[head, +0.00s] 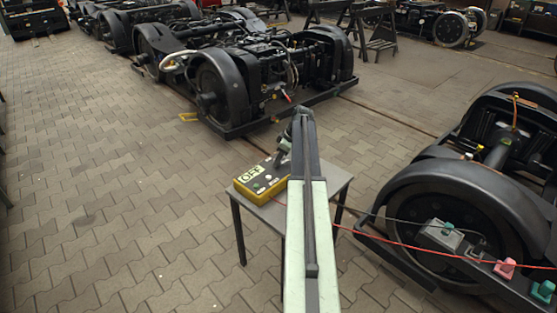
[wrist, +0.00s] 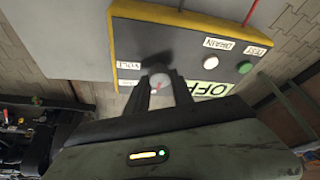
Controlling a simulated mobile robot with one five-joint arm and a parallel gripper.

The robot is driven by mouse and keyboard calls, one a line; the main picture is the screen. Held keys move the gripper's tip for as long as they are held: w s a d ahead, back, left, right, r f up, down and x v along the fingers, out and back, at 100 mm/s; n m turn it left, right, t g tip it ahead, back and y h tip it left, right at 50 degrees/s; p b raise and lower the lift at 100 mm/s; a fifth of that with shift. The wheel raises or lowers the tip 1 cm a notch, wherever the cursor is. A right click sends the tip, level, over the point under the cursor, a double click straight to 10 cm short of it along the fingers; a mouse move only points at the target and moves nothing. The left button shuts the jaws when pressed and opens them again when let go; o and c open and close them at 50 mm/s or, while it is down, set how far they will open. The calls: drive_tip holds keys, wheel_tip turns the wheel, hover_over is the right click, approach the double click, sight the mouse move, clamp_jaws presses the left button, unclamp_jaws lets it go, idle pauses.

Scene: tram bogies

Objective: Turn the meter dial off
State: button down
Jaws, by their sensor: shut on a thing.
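The meter is a yellow box (head: 262,180) with a dark grey face, on a small grey table. It also shows in the wrist view (wrist: 195,27), with labels VOLT, DRAIN and TEST, a white button and a green button. A pale green panel (wrist: 211,89) on it reads OFF. The dial (wrist: 159,79) is a round grey knob with a small red mark. My gripper (wrist: 162,88) is shut on the dial, one dark finger on each side. The label nearest my left finger is partly hidden. In the head view my arm hides part of the meter.
A red cable (head: 400,243) runs from the meter side towards coloured clips (head: 504,268) by the right bogie (head: 450,215). Another bogie (head: 255,75) stands behind. The paved floor at left is clear.

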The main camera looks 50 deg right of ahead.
drive_tip(key=c, duration=1.1)
unclamp_jaws()
drive_tip(key=p+v, duration=0.7)
drive_tip(key=shift+r, duration=0.35)
drive_tip(key=shift+s, duration=0.1)
